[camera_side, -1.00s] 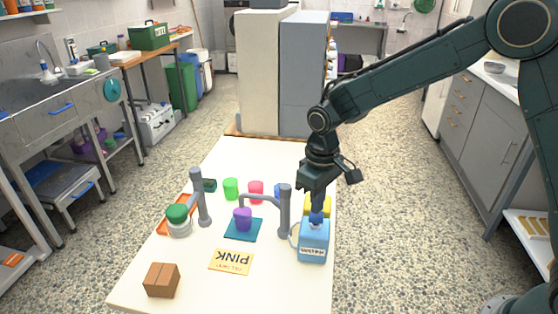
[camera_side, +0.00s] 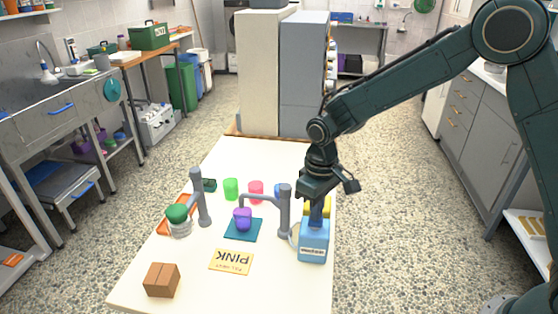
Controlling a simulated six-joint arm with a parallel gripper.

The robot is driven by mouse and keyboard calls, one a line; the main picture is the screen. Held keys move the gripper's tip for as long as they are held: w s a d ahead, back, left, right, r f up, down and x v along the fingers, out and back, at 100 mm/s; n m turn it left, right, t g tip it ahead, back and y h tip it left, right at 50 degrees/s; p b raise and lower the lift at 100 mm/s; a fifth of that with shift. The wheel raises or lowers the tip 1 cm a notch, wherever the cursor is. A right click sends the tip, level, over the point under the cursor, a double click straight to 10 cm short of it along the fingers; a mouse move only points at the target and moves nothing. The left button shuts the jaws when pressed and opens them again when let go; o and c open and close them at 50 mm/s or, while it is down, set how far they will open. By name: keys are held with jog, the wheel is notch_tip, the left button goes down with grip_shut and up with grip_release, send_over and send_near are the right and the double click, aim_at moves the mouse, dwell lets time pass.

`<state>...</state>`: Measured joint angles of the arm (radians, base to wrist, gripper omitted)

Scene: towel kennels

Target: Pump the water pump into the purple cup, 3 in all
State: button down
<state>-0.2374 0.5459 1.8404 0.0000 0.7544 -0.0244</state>
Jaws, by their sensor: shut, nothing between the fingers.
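The purple cup (camera_side: 243,222) stands on a dark teal square mat (camera_side: 240,234), under the bent grey pipe of a stand (camera_side: 284,212). A rounded blue-purple shape shows at the cup's top; I cannot tell what it is. The blue pump bottle (camera_side: 313,241), with a white label, stands at the table's right edge, right of that stand. My gripper (camera_side: 317,200) is shut and empty, pointing down directly over the pump's top. It partly hides the pump head, and I cannot tell whether they touch.
Green (camera_side: 231,189) and pink (camera_side: 256,188) cups stand behind the mat. A second grey stand (camera_side: 201,200) and a green-lidded jar (camera_side: 178,220) are at left. The table's front middle is clear.

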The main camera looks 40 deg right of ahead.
jog(key=shift+r, duration=1.45)
jog(key=shift+f, duration=1.3)
dwell(0.7)
jog(key=shift+r, duration=1.3)
jog(key=shift+f, duration=1.35)
dwell(0.3)
jog(key=shift+r, duration=1.35)
jog(key=shift+r, duration=0.1)
